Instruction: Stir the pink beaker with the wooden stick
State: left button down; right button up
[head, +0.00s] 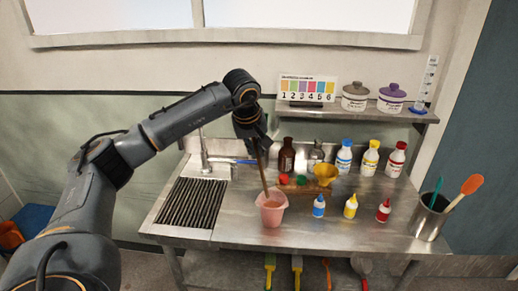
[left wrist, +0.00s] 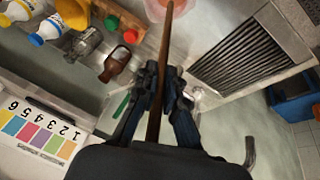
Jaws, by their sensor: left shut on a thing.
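The pink beaker (head: 271,217) stands upright on the steel table, right of the drain grate. My left gripper (head: 255,140) is above it, shut on the wooden stick (head: 262,173). The stick points down with a slight tilt, and its lower end is inside the beaker's mouth; how deep it reaches is hidden. In the left wrist view the stick (left wrist: 166,40) runs between the fingers of my gripper (left wrist: 161,75) toward the beaker (left wrist: 153,10), partly seen at the top edge. My right gripper is not in view.
Behind the beaker are a brown bottle (head: 286,156), a yellow funnel (head: 325,174) and several bottles. Small dropper bottles (head: 350,207) stand to the right, with a metal tool holder (head: 428,220) at the table's right end. The drain grate (head: 190,203) lies left.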

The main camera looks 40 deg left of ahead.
aim_at(262, 175)
pick_arm(q)
jog(key=f, duration=0.1)
jog(key=f+b, duration=0.1)
jog(key=f, duration=0.1)
jog(key=d+f+b, duration=0.1)
jog(key=shift+w+f, duration=0.3)
jog(key=shift+w+d+f+b, duration=0.2)
jog(key=shift+f+b, duration=0.6)
jog(key=shift+f, duration=0.35)
jog(key=shift+w+d+f+b, duration=0.15)
jog(key=shift+f+b, duration=0.6)
jog(key=shift+f, duration=0.4)
jog(key=shift+s, duration=0.15)
jog(key=shift+a, duration=0.1)
